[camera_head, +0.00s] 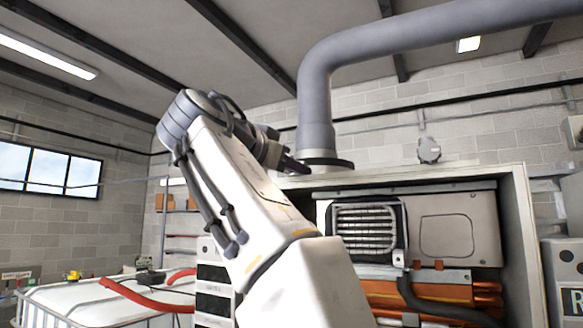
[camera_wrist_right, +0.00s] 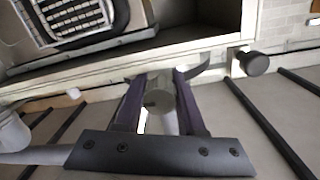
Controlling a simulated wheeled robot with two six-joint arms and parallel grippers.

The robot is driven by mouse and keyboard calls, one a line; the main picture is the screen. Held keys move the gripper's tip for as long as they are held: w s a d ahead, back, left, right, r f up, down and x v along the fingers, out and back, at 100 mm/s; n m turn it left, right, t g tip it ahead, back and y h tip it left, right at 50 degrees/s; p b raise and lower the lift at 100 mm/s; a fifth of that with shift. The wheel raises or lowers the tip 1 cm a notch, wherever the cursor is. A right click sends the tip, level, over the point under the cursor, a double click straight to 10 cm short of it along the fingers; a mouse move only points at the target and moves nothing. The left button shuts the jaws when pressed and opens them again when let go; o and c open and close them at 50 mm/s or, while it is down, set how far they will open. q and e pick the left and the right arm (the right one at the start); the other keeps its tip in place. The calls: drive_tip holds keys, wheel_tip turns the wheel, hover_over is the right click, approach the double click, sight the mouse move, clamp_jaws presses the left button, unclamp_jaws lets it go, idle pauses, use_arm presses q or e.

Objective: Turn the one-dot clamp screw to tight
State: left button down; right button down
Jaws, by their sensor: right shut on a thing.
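My right gripper (camera_head: 290,165) is at the top left of the heater cabinet, close beside the foot of the grey flue pipe. In the right wrist view its two dark purple fingers (camera_wrist_right: 160,98) are shut on a grey, round-ended piece, which looks like a clamp screw (camera_wrist_right: 159,100). The fingers and the distance hide most of it in the head view. I cannot make out any dot mark on it or how far it is turned. A second grey knob (camera_head: 429,150) stands on the cabinet top further right, clear of the gripper. My left gripper is not in view.
The grey flue pipe (camera_head: 316,100) rises from a dark flange (camera_head: 325,163) right beside the gripper. The open heater cabinet (camera_head: 522,230) stands below, with a grille and orange pipes inside. A dark knob (camera_wrist_right: 253,63) shows right of the fingers. A white tank with red hose is at left.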

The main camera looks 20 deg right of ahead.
drive_tip(key=c, duration=0.8)
unclamp_jaws()
drive_tip(key=v, duration=1)
drive_tip(key=shift+s, duration=0.15)
drive_tip(key=shift+a, duration=0.15)
